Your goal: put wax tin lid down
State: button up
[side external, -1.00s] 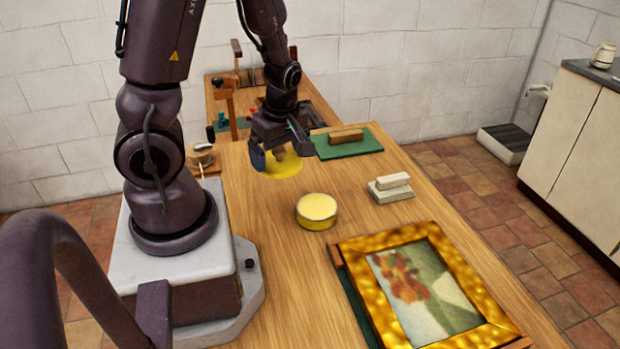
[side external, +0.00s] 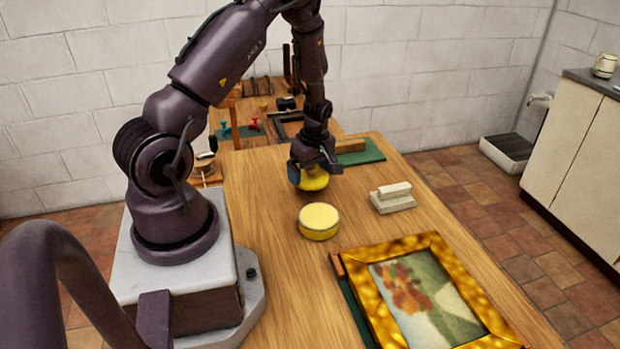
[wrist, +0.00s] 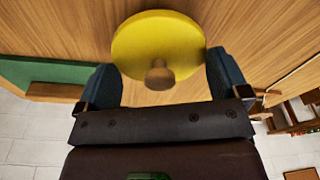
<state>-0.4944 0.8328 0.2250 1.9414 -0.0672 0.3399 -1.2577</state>
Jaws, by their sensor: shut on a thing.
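The wax tin lid (side external: 315,181) is a yellow disc held in my gripper (side external: 312,174), over the wooden table just behind the wax tin. In the wrist view, the lid (wrist: 158,38) shows its round face and a brown wooden knob (wrist: 160,75). I cannot tell how high the lid is above the table.
Pale stacked blocks (side external: 393,195) lie right of the tin. A gold-framed painting (side external: 428,295) fills the front right. A green mat (side external: 372,152) with a wooden block (side external: 349,145) lies behind my gripper. Small tools and clamps (side external: 253,124) crowd the back. Table left of the tin is clear.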

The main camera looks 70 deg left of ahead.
aim_at(311, 173)
jog(key=shift+f, duration=1.35)
jog(key=shift+f, duration=0.2)
jog(key=o, duration=0.5)
jog(key=shift+o, duration=0.2)
notch_tip(311, 173, up, 12)
jog(key=d, duration=0.2)
jog(key=w+d+r+m+t, duration=0.2)
jog(key=d+r+m+t, duration=0.1)
jog(key=d+r+m, duration=0.8)
jog(key=s+d+r+m+t+h, duration=0.1)
jog(key=s+d+r+m+t, duration=0.2)
jog(key=s+d+r+m, duration=0.7)
jog(key=shift+s+d+r+m+h, duration=0.3)
jog(key=shift+d+r+m, duration=0.45)
jog(key=shift+d, duration=0.8)
